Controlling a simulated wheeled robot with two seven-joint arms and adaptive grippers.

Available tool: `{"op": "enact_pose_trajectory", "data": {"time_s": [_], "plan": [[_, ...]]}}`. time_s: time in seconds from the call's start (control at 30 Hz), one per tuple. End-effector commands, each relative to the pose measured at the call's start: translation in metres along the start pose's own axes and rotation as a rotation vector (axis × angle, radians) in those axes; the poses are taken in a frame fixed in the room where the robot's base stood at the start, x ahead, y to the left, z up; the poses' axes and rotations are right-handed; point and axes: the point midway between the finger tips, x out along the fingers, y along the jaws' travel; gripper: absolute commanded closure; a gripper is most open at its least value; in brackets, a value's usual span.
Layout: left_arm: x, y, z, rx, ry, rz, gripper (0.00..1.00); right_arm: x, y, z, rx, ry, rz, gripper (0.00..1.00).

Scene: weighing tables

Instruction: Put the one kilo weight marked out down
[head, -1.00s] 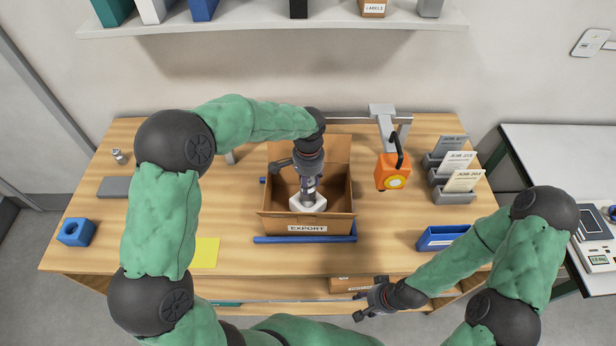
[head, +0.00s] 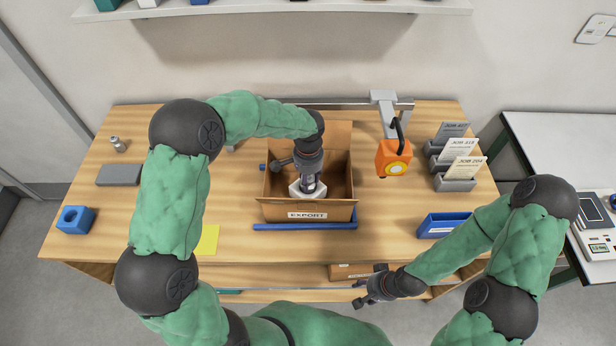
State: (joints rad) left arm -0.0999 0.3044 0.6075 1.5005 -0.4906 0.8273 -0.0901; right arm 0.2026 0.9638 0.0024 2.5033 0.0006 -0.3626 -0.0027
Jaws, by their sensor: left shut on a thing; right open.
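My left gripper (head: 309,184) points down into the open cardboard box labelled EXPORT (head: 281,212). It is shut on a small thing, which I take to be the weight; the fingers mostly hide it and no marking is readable. A pale, angular block (head: 296,190) shows in the box around the fingertips. I cannot tell whether the held thing touches it. My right gripper (head: 362,296) is open and empty, in front of the table's front edge.
An orange device (head: 394,158) hangs from a grey stand right of the box. Job-card holders (head: 455,184), a blue tray (head: 440,226) and a blue bar (head: 290,227) stand around. At left are a small metal weight (head: 118,145), grey block (head: 119,175), blue block (head: 75,220) and yellow note (head: 208,240).

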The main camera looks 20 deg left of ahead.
Motion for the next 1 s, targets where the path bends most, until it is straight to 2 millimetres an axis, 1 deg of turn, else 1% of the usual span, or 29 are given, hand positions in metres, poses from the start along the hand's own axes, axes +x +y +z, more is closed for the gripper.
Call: {"op": "enact_pose_trajectory", "data": {"time_s": [0.07,0.1,0.13,0.17,0.47,0.57,0.63,0.77,1.0], "plan": [[0.0,-0.001,-0.001,-0.001,0.005,-0.002,1.0,0.002,0.001,0.0,0.0,0.0,0.0,0.52],[0.002,0.0,0.0,0.0,0.0,0.0,0.49,0.001,0.0,0.0,0.0,0.0,0.0,0.52],[0.001,0.0,0.0,0.0,0.0,0.0,0.4,0.001,0.0,0.0,0.0,0.0,0.0,0.52],[0.001,0.0,0.0,0.0,0.0,0.0,0.36,0.001,0.0,0.0,0.0,0.0,0.0,0.52],[0.001,0.0,0.0,0.0,0.0,0.0,0.36,0.001,0.0,0.0,0.0,0.0,0.0,0.52],[-0.003,0.0,0.0,0.0,0.0,0.0,0.36,-0.002,-0.001,0.0,0.0,0.0,0.0,0.52],[-0.009,0.0,0.0,0.0,0.002,-0.001,0.36,-0.005,-0.002,0.0,0.0,0.0,0.0,0.52],[-0.03,-0.001,-0.001,0.0,0.003,-0.002,0.36,-0.007,-0.003,0.0,0.0,0.0,0.0,0.52],[-0.08,-0.001,-0.001,0.0,0.004,-0.002,0.36,-0.013,-0.005,0.001,0.0,0.0,0.0,0.52]]}}
